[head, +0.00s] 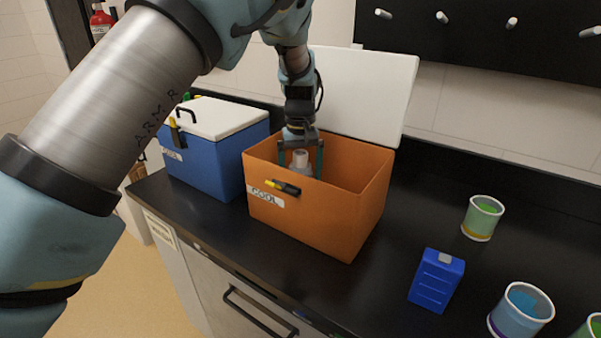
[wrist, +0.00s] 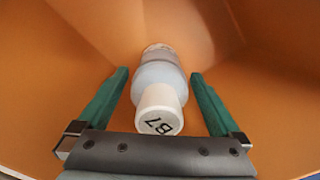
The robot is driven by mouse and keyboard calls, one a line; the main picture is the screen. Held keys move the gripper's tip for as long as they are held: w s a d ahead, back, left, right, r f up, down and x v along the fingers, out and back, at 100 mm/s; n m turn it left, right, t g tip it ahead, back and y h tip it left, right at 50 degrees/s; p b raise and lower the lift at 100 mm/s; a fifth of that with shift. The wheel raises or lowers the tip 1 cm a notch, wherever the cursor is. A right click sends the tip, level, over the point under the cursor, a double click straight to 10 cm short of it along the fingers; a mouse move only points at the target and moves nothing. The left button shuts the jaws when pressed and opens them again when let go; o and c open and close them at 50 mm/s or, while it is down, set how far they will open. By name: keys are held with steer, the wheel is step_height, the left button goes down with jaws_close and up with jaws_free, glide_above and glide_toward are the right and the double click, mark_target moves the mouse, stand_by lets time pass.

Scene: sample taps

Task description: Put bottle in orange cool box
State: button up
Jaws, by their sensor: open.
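The orange cool box (head: 320,222) stands open on the black counter, its white lid (head: 365,95) raised at the back. My gripper (head: 301,165) points down into the box. The bottle (head: 301,160) is between its fingers, with its cap and shoulders showing; the box front hides the rest. In the wrist view the bottle (wrist: 160,85) has a white cap marked B7. The green fingers of my gripper (wrist: 160,85) are spread, with a gap on each side of the bottle. Orange walls surround it. I cannot tell if the bottle's base touches the box floor.
A blue cool box (head: 215,155) with a closed white lid stands to the left. On the right are a blue container (head: 437,281), a green cup (head: 482,218) and a blue cup (head: 521,310). A pegboard (head: 480,35) hangs behind.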

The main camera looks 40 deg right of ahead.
step_height(320, 180, up, 12)
steer(key=b, duration=0.3)
steer(key=shift+r, duration=0.1)
stand_by(0.6)
